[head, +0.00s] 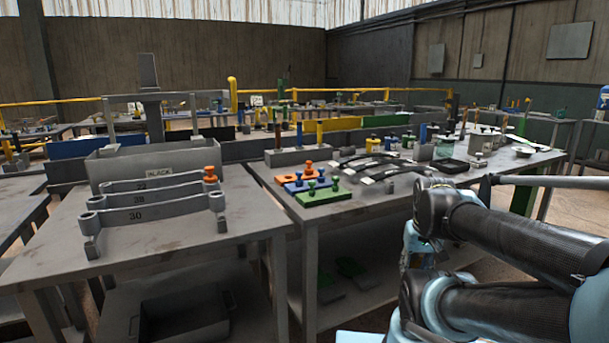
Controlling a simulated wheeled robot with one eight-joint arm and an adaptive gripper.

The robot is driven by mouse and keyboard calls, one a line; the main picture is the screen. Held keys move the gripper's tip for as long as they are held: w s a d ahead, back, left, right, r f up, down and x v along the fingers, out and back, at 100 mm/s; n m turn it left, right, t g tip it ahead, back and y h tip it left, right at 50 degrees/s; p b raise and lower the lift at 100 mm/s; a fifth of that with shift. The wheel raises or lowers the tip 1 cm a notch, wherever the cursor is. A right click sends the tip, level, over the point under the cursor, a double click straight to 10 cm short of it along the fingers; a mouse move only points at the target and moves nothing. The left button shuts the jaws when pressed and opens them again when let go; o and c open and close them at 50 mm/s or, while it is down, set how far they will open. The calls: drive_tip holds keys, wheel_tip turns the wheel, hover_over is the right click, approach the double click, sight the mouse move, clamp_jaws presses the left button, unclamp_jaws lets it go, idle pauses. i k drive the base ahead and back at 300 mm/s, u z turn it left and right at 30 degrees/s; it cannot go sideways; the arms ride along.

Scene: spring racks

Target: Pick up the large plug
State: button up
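An orange plug (210,174) sits at the right end of a grey rack (165,184) on the left table. Other plugs stand on three coloured plates at the front left of the right table: an orange plate (288,179), a blue plate (292,189) and a green plate (326,197). A green plug (335,184) stands on the green plate. I cannot tell from size alone which plug is the large one. My arm is folded at the lower right, and I cannot make out my gripper's fingers in this view.
The left table (150,245) holds grey stepped racks marked 22, 28 and 30, with bare top in front. The right table (380,205) carries dark curved parts, blocks and a black tray (449,166). A narrow gap separates the tables. A grey bin (180,320) stands underneath.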

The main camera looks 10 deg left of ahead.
sight(308, 170)
drive_tip(key=k, duration=1.1)
drive_tip(key=u, duration=0.55)
drive_tip(key=i, duration=1)
